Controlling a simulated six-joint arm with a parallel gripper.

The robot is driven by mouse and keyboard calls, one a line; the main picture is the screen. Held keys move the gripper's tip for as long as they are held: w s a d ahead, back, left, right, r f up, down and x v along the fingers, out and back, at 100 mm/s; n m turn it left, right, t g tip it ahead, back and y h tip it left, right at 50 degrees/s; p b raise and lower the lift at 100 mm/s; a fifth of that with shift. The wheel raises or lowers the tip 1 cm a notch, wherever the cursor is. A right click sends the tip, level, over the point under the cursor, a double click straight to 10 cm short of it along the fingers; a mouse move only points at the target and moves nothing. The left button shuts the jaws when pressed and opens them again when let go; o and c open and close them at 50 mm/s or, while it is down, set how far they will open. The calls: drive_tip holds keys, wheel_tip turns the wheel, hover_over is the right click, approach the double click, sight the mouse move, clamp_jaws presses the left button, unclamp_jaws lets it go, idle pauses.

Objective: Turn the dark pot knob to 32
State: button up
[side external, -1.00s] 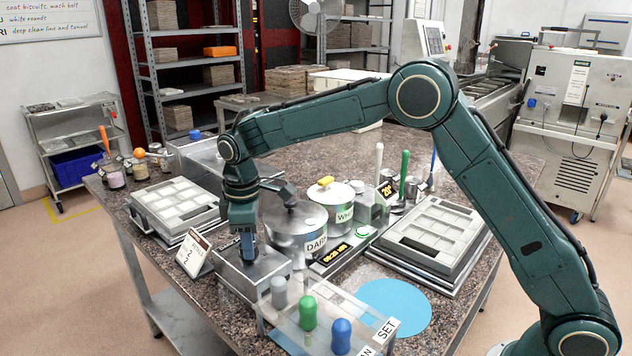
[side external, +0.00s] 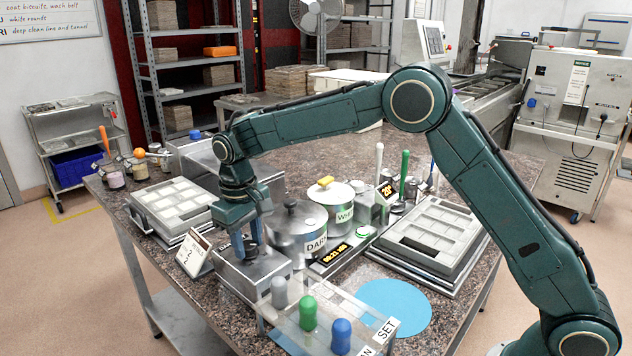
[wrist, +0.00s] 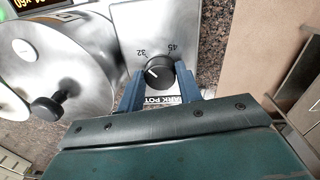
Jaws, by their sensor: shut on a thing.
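The dark pot knob (wrist: 158,74) is a round black knob with a white pointer line, on a metal control box (side external: 232,280). In the wrist view, 32 and 45 are printed above it, and a partly covered DARK POT label (wrist: 160,101) lies below. The pointer aims to the upper left, on the 32 side; whether it lines up exactly is hard to tell. My gripper (wrist: 160,80) is shut on the knob, one blue finger on each side. In the side view my gripper (side external: 250,249) points down at the box, and the knob is mostly hidden.
The lidded steel dark pot (side external: 285,238) stands right of the box, with the white pot (side external: 337,204) behind it. A tilted number card (side external: 193,256) stands to the left. A clear stand (side external: 335,315) with coloured handles is in front. Moulds lie on both sides.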

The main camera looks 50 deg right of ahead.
sight(247, 247)
idle(0.4)
drive_tip(key=o, duration=1)
wheel_tip(247, 247, up, 12)
drive_tip(key=shift+a, duration=0.3)
drive_tip(key=shift+s+r, duration=0.1)
idle(0.5)
